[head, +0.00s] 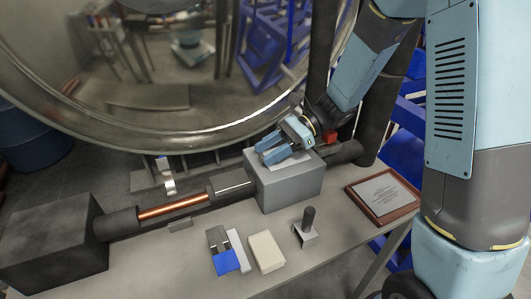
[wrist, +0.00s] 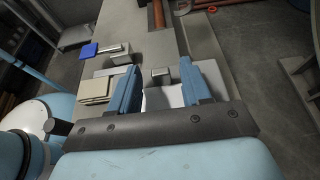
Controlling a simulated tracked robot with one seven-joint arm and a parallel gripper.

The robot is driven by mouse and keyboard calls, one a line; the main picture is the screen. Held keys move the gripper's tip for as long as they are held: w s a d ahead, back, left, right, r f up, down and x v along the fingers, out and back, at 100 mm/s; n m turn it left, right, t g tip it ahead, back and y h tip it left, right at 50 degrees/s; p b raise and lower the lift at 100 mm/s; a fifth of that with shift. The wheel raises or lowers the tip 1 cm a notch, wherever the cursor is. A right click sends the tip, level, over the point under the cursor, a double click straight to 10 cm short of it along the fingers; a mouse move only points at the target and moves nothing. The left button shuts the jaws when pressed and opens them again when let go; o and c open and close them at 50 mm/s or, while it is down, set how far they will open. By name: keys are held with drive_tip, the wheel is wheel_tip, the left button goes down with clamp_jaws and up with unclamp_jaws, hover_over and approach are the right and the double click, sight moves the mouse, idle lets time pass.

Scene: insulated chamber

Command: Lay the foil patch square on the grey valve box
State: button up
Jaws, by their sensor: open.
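The grey valve box (head: 290,190) stands at the right end of the dark pipe run on the bench. My gripper (head: 274,153) is over its top, with its blue fingers open and pointing left. A pale, flat piece that looks like the foil patch (head: 298,158) shows on the box top under the fingers. In the wrist view a pale surface (wrist: 160,98) lies between my two open fingers (wrist: 160,75). The fingers and palm hide much of it. I cannot tell whether it lies square or whether the fingers touch it.
On the bench front lie a blue-ended tool (head: 226,260), a cream block (head: 266,252) and a dark-handled metal block (head: 307,228). A framed plaque (head: 384,195) lies at right. A copper pipe section (head: 172,208) runs left of the box. A large round metal rim (head: 180,140) rises behind.

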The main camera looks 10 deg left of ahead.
sight(292, 155)
drive_tip(key=v, duration=0.6)
drive_tip(key=shift+w+d, duration=0.15)
drive_tip(key=shift+d, duration=0.1)
drive_tip(key=shift+s+d+r, duration=0.25)
drive_tip(key=shift+d+r, duration=0.05)
drive_tip(key=shift+r, duration=0.1)
drive_tip(key=s+d+r+n+t+h, duration=0.3)
drive_tip(key=s+d+r+n+t, duration=0.1)
drive_tip(key=d, duration=0.4)
drive_tip(key=s+d+r+n+t+h, duration=0.4)
drive_tip(key=s+d+r, duration=0.1)
drive_tip(key=d+r, duration=0.1)
drive_tip(key=s+d+r+n+t+h, duration=0.3)
drive_tip(key=s+d+r+t+h, duration=0.1)
drive_tip(key=d, duration=0.5)
drive_tip(key=shift+s+d+r+n+t, duration=0.3)
drive_tip(key=shift+s+d+r+n, duration=0.1)
drive_tip(key=shift+s, duration=0.1)
